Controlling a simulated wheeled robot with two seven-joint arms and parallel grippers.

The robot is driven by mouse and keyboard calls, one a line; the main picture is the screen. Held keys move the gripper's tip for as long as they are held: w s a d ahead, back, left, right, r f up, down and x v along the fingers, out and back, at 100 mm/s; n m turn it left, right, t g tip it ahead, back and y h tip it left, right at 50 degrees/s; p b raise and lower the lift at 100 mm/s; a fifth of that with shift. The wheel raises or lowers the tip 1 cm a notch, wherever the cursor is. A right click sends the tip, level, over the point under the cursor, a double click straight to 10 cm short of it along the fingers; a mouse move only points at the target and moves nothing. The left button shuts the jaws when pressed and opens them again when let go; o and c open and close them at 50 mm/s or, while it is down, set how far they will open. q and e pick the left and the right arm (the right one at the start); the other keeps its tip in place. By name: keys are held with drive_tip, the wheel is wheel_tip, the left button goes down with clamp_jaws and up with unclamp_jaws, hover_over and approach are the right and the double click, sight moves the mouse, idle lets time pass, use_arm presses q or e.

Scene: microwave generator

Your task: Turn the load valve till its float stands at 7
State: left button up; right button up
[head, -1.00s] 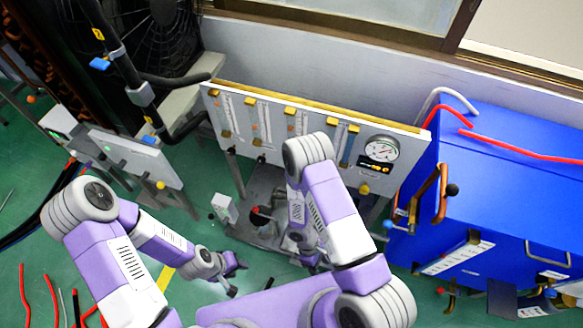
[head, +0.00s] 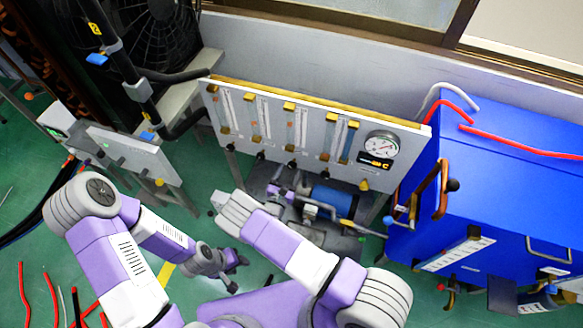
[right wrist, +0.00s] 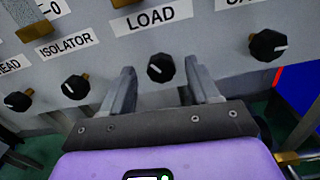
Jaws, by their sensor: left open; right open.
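The load valve (right wrist: 160,68) is a black knob with a white pointer mark, under the LOAD label (right wrist: 157,18) on the grey panel. My right gripper (right wrist: 159,76) is open, with one finger on each side of this knob in the right wrist view. I cannot tell whether the fingers touch it. In the head view, the panel (head: 215,128) carries several vertical flow tubes; the float and scale of the load tube (head: 290,125) are too small to read. My left gripper (head: 241,274) is open and empty, low over the floor away from the panel.
The isolator knob (right wrist: 75,87) and another knob (right wrist: 267,45) flank the load knob closely. A round gauge (head: 381,147) sits at the panel's right end. A blue cabinet (head: 490,190) stands to the right, and a blue motor-like cylinder (head: 332,200) below the panel.

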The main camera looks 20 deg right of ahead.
drive_tip(key=shift+x, duration=1.45)
drive_tip(key=c, duration=1)
